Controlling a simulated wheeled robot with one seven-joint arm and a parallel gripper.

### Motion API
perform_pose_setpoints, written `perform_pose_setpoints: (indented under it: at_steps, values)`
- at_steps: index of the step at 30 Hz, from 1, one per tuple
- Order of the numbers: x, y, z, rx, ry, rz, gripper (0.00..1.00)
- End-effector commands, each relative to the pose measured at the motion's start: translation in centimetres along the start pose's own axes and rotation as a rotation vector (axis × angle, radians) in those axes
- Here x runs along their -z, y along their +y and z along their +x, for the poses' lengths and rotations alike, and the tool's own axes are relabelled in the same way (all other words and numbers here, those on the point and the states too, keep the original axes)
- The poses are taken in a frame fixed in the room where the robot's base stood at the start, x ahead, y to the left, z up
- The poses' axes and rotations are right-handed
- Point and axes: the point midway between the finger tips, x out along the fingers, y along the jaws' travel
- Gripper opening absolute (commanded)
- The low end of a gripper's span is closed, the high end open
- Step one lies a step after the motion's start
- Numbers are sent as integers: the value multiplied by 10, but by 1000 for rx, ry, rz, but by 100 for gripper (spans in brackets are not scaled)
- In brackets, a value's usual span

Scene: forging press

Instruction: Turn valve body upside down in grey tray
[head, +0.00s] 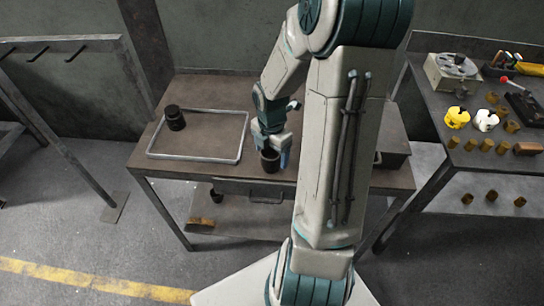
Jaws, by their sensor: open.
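The grey tray (195,160) lies on the brown table, a shallow rectangle with a thin pale rim. A dark, stepped cylindrical part (174,119) stands upright at its back left corner; it may be the valve body. My gripper (273,151) points down over the table to the right of the tray. It is open, with its fingers about a dark cup-like part (270,161) that shows a round opening on top. I cannot tell whether the fingers touch this part, or which dark part is the valve body. My arm hides some of the table.
A dark box (393,150) sits at the table's right end, partly behind my arm. The right-hand bench (445,100) carries yellow and white parts and several brass pieces. A metal rack (60,45) stands at left. The tray's middle and right are clear.

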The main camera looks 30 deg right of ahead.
Motion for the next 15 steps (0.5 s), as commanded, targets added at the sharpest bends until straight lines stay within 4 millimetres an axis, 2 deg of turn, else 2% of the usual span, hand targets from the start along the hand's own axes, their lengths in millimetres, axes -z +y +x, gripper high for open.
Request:
perform_pose_setpoints:
  at_steps: [1, 6, 10, 15]
  values:
    - [-1, 1, -15, -4, -5, 2, 78]
    - [-1, 1, -52, -3, -5, 2, 78]
    - [-1, 0, -72, -2, -4, 2, 78]
    - [0, 0, -86, 0, -3, 7, 78]
